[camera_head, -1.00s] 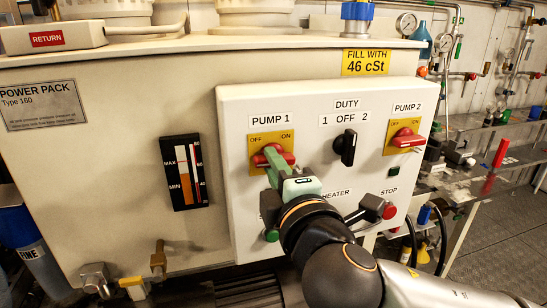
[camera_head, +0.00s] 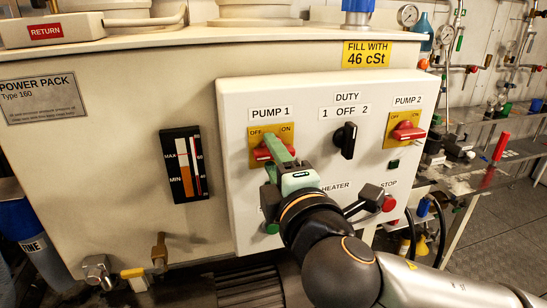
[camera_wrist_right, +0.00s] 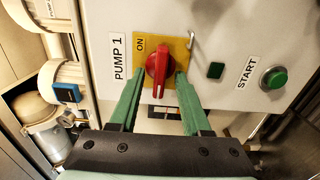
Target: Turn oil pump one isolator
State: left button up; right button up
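The Pump 1 isolator is a red handle (camera_head: 262,153) on a yellow OFF/ON plate (camera_head: 257,134) under the PUMP 1 label. In the right wrist view the red handle (camera_wrist_right: 158,66) lies along the picture's vertical, level across the panel, with a white mark at its lower end. My right gripper (camera_head: 280,150) reaches it from below. Its green fingers (camera_wrist_right: 159,78) stand apart, one on each side of the handle, with visible gaps. The fingers and wrist hide part of the plate, including OFF in the wrist view. My left gripper is not in view.
The white panel (camera_head: 232,110) also carries a black duty switch (camera_head: 345,140), the red Pump 2 isolator (camera_head: 407,131), a red stop button (camera_head: 389,203) and a green start button (camera_wrist_right: 273,77). A level gauge (camera_head: 184,167) is on the tank to the left.

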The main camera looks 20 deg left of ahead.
jog(key=shift+s, duration=0.1)
jog(key=v, duration=1.2)
jog(key=shift+d, duration=0.15)
jog(key=shift+s, duration=0.1)
